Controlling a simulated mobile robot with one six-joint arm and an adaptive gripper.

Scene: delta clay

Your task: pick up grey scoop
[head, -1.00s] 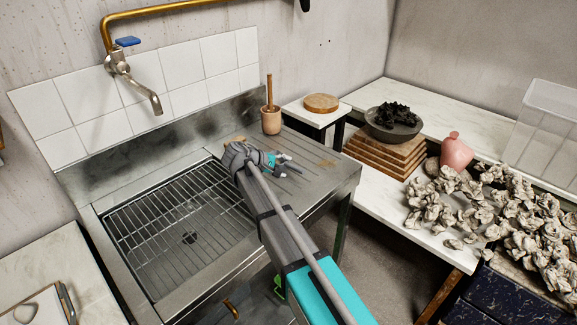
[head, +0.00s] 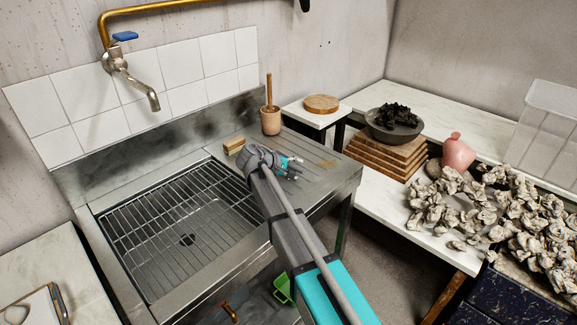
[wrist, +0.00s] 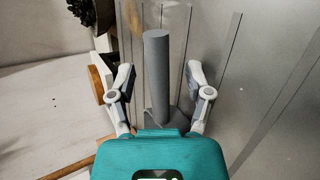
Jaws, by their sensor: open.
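The grey scoop (wrist: 157,62) shows in the wrist view as a smooth grey cylindrical handle with a wider grey part at its lower end. It lies between the two fingers of my gripper (wrist: 160,78), with a visible gap on each side. The fingers are open and hold nothing. The teal gripper body hides what lies below the scoop's lower end. In the head view my gripper (head: 291,168) is low over the ribbed steel drainboard (head: 325,180), right of the sink grate. I cannot make out the scoop there; my arm may hide it.
A wooden block (head: 234,145) lies at the drainboard's left, and a terracotta cup (head: 271,122) with a wooden stick stands at its back. The sink grate (head: 165,235) is empty. Stacked boards (head: 385,158), a pink vase (head: 457,153) and clay lumps (head: 520,215) crowd the right-hand tables.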

